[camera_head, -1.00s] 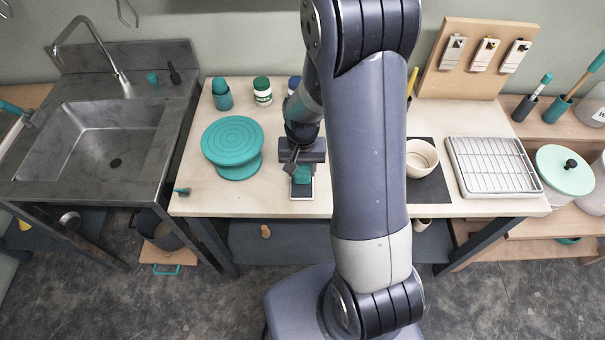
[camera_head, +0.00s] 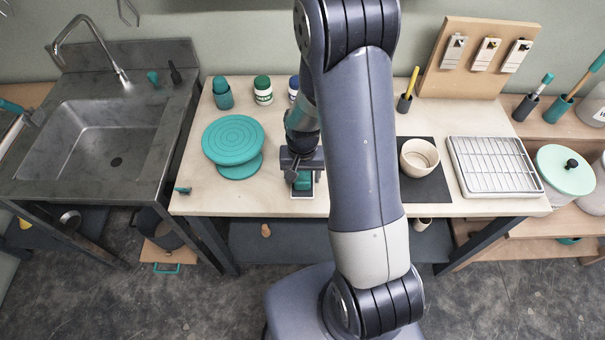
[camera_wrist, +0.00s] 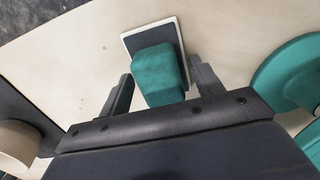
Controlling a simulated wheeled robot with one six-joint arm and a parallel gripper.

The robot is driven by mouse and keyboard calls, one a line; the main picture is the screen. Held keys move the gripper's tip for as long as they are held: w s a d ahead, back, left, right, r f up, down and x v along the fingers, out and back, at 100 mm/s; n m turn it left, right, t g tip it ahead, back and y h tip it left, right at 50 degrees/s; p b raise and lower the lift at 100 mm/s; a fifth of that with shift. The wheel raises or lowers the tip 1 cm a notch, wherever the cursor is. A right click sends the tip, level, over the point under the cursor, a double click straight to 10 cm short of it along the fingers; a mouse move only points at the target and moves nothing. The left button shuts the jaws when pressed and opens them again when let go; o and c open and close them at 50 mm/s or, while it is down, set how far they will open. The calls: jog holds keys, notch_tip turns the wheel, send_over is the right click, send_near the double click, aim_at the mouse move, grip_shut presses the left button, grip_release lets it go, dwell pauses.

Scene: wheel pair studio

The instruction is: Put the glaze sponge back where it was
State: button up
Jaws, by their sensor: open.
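The glaze sponge (camera_wrist: 158,76) is a teal block in the wrist view. It sits over a small dark pad with a white rim (camera_wrist: 128,41); whether it touches the pad is hard to tell. My gripper (camera_wrist: 160,86) is open, with one finger on each side of the sponge and a visible gap at the right finger. In the head view, my gripper (camera_head: 302,172) is low over the table's front part, and the sponge (camera_head: 303,181) shows just below it. The white-rimmed pad (camera_head: 302,196) shows under the sponge at the table's front edge.
A teal turntable (camera_head: 233,140) stands left of my gripper. A beige bowl (camera_head: 418,157) on a dark mat (camera_head: 428,187) and a wire rack tray (camera_head: 494,166) are to the right. Jars (camera_head: 262,91) and a teal cup (camera_head: 222,93) stand behind.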

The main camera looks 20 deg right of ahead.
aim_at(303, 174)
jog(key=shift+r, duration=0.15)
notch_tip(303, 174, up, 12)
jog(key=shift+b, duration=0.45)
dwell(0.5)
